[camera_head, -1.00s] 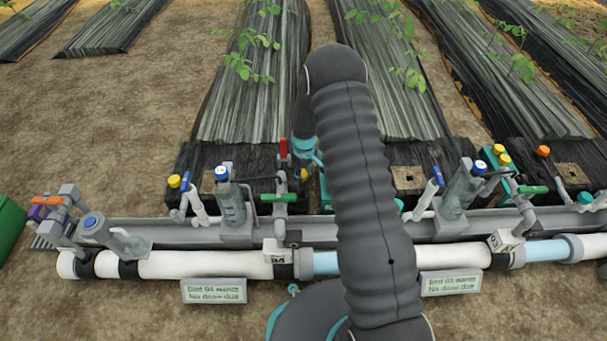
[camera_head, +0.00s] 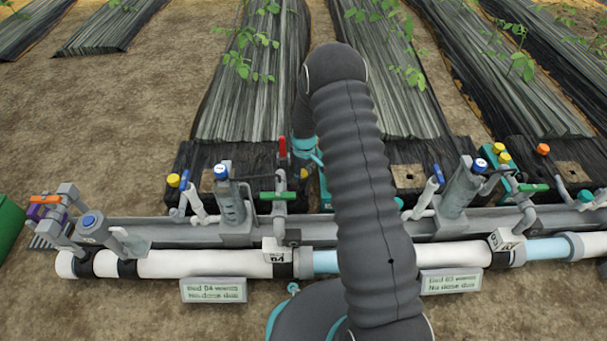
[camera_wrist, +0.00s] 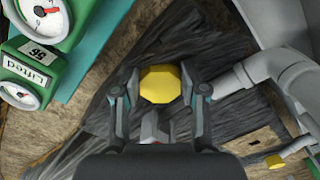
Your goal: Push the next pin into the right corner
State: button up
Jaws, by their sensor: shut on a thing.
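My gripper (camera_wrist: 166,88) is shut on a yellow-headed pin (camera_wrist: 160,84) in the wrist view. One finger is on each side of the faceted head. The pin's shaft is hidden below the head, so I cannot tell whether its tip touches the ground. Creased black film (camera_wrist: 185,48) lies under the pin, with brown soil beside it. In the head view, my gripper and the held pin are mostly hidden by my own arm. The film's near end (camera_head: 235,160) shows to the left of my arm.
Green boxes with dials (camera_wrist: 18,92) stand close on the left in the wrist view. A grey pipe fitting (camera_wrist: 255,78) is close on the right. A tan square with a hole (camera_wrist: 258,139) and another yellow cap (camera_wrist: 275,161) lie lower right. A white pipe (camera_head: 190,264) crosses the front.

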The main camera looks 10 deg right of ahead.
jog(key=shift+f, duration=0.4)
jog(key=o, duration=1.2)
jog(key=shift+r, duration=0.1)
jog(key=shift+r+p, duration=1.9)
jog(key=shift+r, duration=2.05)
